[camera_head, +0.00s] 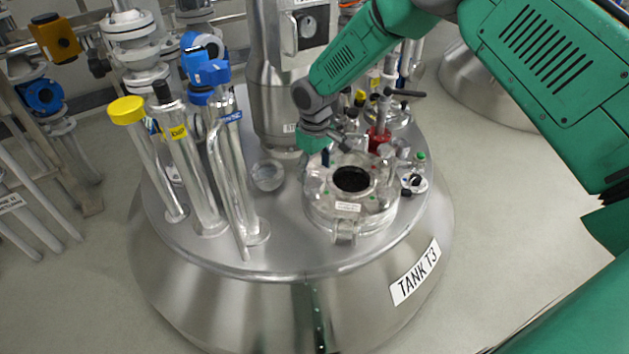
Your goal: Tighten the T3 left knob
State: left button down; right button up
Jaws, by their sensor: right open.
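The tank marked TANK T3 (414,272) stands in the middle, with a round steel top. On its top right is a round flanged port (318,208) with a dark glass window (351,180) and metal clamp knobs around its rim. One clamp knob (344,232) shows at the front of the rim. The left side of the rim is partly covered by my right gripper, so I cannot clearly make out the left knob. My right gripper (331,150) is open, pointing down just above the port's back left edge. I cannot tell whether it touches anything. My left gripper is not in view.
Tall steel pipes with a yellow cap (126,110) and blue valves (209,73) rise on the tank's left. A thick steel column (272,95) stands behind. A red fitting (379,138) and several small valves crowd behind the port. The tank top's front is clear.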

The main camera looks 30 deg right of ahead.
aim_at(314, 182)
jog(key=n+p, duration=0.1)
jog(key=n, duration=0.2)
jog(key=shift+r, duration=0.1)
jog(key=n+p, duration=0.1)
jog(key=n, duration=0.7)
jog(key=shift+d+p, duration=0.1)
jog(key=shift+p, duration=0.3)
jog(key=n, duration=0.5)
jog(key=shift+f, duration=0.2)
notch_tip(314, 182, down, 6)
jog(key=b, duration=0.3)
